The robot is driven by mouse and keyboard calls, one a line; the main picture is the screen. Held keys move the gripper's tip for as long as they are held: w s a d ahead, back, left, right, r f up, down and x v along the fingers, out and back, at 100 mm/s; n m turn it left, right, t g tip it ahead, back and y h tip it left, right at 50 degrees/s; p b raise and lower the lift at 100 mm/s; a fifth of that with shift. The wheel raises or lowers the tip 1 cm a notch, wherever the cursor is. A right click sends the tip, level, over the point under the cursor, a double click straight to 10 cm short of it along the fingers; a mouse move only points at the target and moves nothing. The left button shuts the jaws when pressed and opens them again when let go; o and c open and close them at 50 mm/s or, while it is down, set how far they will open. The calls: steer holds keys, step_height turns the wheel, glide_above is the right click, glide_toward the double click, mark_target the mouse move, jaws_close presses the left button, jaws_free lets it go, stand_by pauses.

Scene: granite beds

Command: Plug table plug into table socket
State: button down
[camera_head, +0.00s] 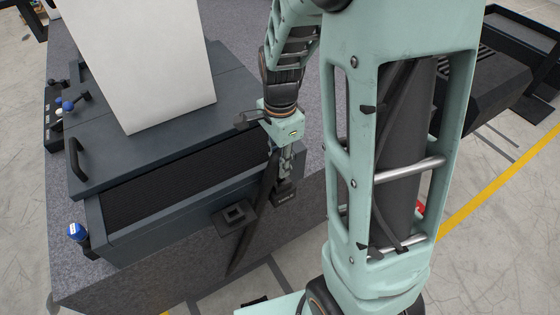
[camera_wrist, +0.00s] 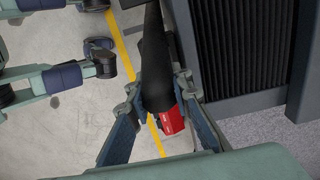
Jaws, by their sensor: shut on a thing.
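My gripper (camera_head: 285,165) hangs beside the right front corner of the dark machine and is shut on the black table plug (camera_head: 284,194). In the wrist view, a black body, seemingly the plug with its cable (camera_wrist: 153,75), lies between the two fingers (camera_wrist: 160,115). The square black table socket (camera_head: 235,215) sticks out from the machine's front, with a dark opening in its face. The plug is right of the socket and apart from it in the head view. A black cable (camera_head: 240,250) runs down between them. The plug's contact end is not clearly visible.
The dark machine (camera_head: 150,235) stands on a granite bed (camera_head: 130,285), with a handle (camera_head: 75,158) and a blue-topped knob (camera_head: 77,231) at left. A pale panel (camera_head: 140,60) rises above it. A red object (camera_wrist: 172,122) shows beyond the fingers, near a yellow floor line (camera_wrist: 125,50).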

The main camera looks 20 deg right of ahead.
steer(key=shift+f+b, duration=0.9)
steer(key=shift+f, duration=0.6)
steer(key=c, duration=1.7)
jaws_free()
steer(key=shift+r, duration=0.1)
steer(key=shift+o, duration=0.2)
step_height(320, 180, up, 5)
steer(key=p, duration=0.4)
steer(key=shift+r+p, duration=0.1)
steer(key=shift+p, duration=0.25)
